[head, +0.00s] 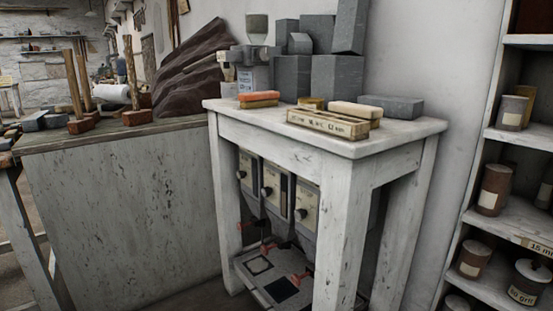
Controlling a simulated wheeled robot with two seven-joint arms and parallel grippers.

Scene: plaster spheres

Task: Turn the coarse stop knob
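Under the white worn table (400,133) stands a row of grey dispenser units with pale front plates. Three dark round knobs show on them: a left knob (241,174), a middle knob (266,191) and a right knob (301,214). The labels are too small to read, so I cannot tell which is the coarse stop knob. Red parts, one at the left (266,246) and one at the right (301,278), sit low at the units. The front table leg hides what lies further right. Neither of my grippers is in view.
On the table are grey blocks (335,78), a wooden label box (328,124) and an orange-topped block (259,97). A workbench (125,190) with a solid side stands at left. A shelf with jars (493,190) stands at right. The table legs flank the units.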

